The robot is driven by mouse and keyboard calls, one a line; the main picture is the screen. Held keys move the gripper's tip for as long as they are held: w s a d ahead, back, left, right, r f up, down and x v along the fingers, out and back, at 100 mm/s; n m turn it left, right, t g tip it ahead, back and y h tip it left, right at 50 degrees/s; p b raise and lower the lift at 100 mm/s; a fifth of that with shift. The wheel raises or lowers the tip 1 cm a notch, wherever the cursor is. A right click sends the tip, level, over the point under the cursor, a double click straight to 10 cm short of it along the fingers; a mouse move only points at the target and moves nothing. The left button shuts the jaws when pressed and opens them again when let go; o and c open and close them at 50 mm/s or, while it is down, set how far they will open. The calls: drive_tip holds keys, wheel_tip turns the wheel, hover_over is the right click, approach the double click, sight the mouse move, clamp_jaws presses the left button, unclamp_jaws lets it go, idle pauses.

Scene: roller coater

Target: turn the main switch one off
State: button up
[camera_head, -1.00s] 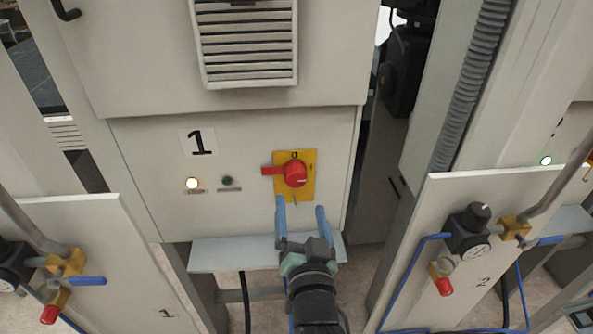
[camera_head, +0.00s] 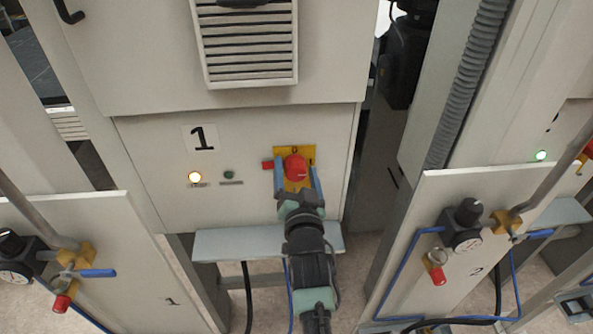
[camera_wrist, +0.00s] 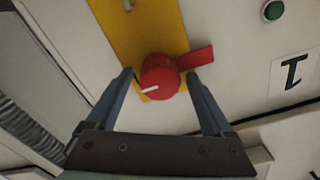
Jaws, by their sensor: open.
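In the wrist view the fingertips (camera_wrist: 160,72) flank the knob, and the right one is close to the tab. Contact cannot be told.
A lit white lamp (camera_head: 194,177) and a dark green button (camera_head: 229,175) sit left of the switch. A grey shelf (camera_head: 225,243) juts out below. Panels with gauges and valves stand at both sides, including a right regulator (camera_head: 465,228).

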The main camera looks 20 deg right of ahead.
clamp_jaws()
idle(0.3)
drive_tip(key=shift+f+n, duration=0.1)
drive_tip(key=shift+n, duration=0.2)
drive_tip(key=n+b, duration=0.1)
drive_tip(key=n, duration=0.1)
drive_tip(key=shift+n+b, duration=0.4)
drive_tip(key=n+b, duration=0.1)
drive_tip(key=n, duration=0.4)
drive_tip(key=shift+a+n+b, duration=0.1)
drive_tip(key=shift+n+b, duration=0.2)
drive_tip(key=n, duration=0.4)
drive_tip(key=shift+n, duration=2.5)
